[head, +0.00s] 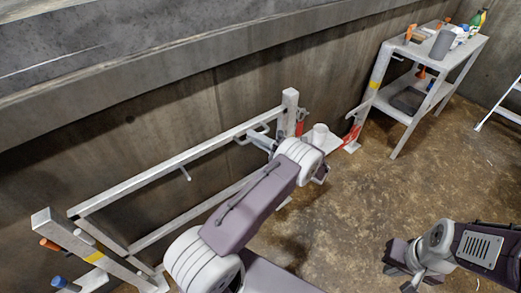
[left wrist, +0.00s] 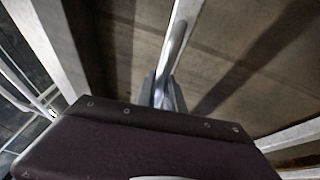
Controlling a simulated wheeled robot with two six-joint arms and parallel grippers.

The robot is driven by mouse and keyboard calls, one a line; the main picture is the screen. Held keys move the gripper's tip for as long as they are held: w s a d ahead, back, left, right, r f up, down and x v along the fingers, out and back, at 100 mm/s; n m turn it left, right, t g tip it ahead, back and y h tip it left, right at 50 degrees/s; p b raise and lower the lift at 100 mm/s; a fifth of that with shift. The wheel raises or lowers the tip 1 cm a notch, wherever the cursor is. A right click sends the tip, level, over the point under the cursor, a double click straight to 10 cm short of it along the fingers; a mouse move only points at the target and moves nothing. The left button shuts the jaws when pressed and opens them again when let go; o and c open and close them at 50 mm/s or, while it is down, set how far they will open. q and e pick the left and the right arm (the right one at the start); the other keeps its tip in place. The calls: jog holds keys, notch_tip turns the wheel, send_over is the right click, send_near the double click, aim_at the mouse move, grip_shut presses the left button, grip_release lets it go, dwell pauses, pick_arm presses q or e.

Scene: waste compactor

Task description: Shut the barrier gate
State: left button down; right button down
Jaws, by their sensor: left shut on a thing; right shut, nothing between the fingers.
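The barrier gate (head: 175,162) is a pale metal frame with two long rails, in the middle left of the head view. Its top rail runs from the hinge-side post (head: 62,228) to the far post (head: 290,103), and its far end appears close to that post. I cannot tell whether it is latched. My left gripper (head: 262,140) is shut on the gate handle (head: 243,136), a small bar near the far end. The left wrist view shows the fingers (left wrist: 166,92) around the handle bar (left wrist: 179,42). My right gripper (head: 398,278) is shut and empty, low on the right.
A metal shelf table (head: 398,55) with tools and bottles stands at the back right. A concrete wall (head: 150,110) runs behind the gate. A pale stepped frame (head: 507,112) is at the right edge. The brown floor (head: 390,185) between is clear.

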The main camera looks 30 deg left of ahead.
pick_arm(q)
jog(key=shift+w+a+f, duration=0.2)
jog(key=shift+a, duration=0.2)
jog(key=shift+w+a+f, duration=0.15)
jog(key=shift+a, duration=0.25)
jog(key=shift+w+a+r+g+b, duration=0.2)
jog(key=shift+g+b, duration=0.1)
jog(key=shift+g, duration=0.1)
jog(key=shift+r, duration=0.25)
pick_arm(e)
jog(key=shift+d+f, duration=0.1)
jog(key=shift+f, duration=0.6)
pick_arm(q)
jog(key=c, duration=1.5)
grip_release()
jog(key=shift+a+f, duration=0.1)
jog(key=shift+a, duration=0.1)
jog(key=shift+o, duration=0.2)
jog(key=d+f, duration=0.1)
jog(key=d, duration=0.8)
jog(key=shift+f, duration=0.25)
pick_arm(e)
jog(key=shift+f, duration=0.3)
